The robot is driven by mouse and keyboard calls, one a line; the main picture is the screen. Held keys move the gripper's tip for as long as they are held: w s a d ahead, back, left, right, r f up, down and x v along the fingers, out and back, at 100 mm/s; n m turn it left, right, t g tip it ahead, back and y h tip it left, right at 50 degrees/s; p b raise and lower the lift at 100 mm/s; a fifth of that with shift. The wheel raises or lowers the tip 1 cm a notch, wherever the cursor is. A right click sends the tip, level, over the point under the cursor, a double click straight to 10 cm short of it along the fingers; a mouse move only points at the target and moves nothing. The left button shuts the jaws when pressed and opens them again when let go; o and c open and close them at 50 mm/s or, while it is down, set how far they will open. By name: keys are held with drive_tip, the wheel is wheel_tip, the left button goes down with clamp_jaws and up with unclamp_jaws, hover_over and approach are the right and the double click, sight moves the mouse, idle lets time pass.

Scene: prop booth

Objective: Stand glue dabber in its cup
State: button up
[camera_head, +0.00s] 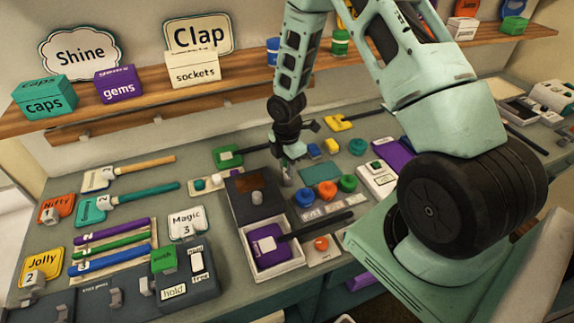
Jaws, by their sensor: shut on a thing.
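My gripper (287,161) points down over the middle of the counter, behind and right of a brown-topped box. It is shut on a small, slim grey thing (287,177) just below the fingers. This may be the glue dabber, but it is too small and too much covered by the fingers to be sure. I cannot tell whether its lower end touches the counter. I cannot pick out the dabber's cup for certain.
The brown-topped box (243,185) with a grey knob stands close by. In front, a white tray (290,268) holds a purple, black-handled tool. Orange (331,194), green (348,183) and blue (304,198) round pieces lie to the right. A wooden shelf (140,91) runs behind.

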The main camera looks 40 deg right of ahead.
drive_tip(key=shift+f, duration=0.4)
idle(0.8)
drive_tip(key=o, duration=1.2)
drive_tip(key=shift+r, duration=0.15)
drive_tip(key=shift+r+p, duration=3.25)
drive_tip(key=shift+r, duration=0.7)
drive_tip(key=shift+f, duration=0.1)
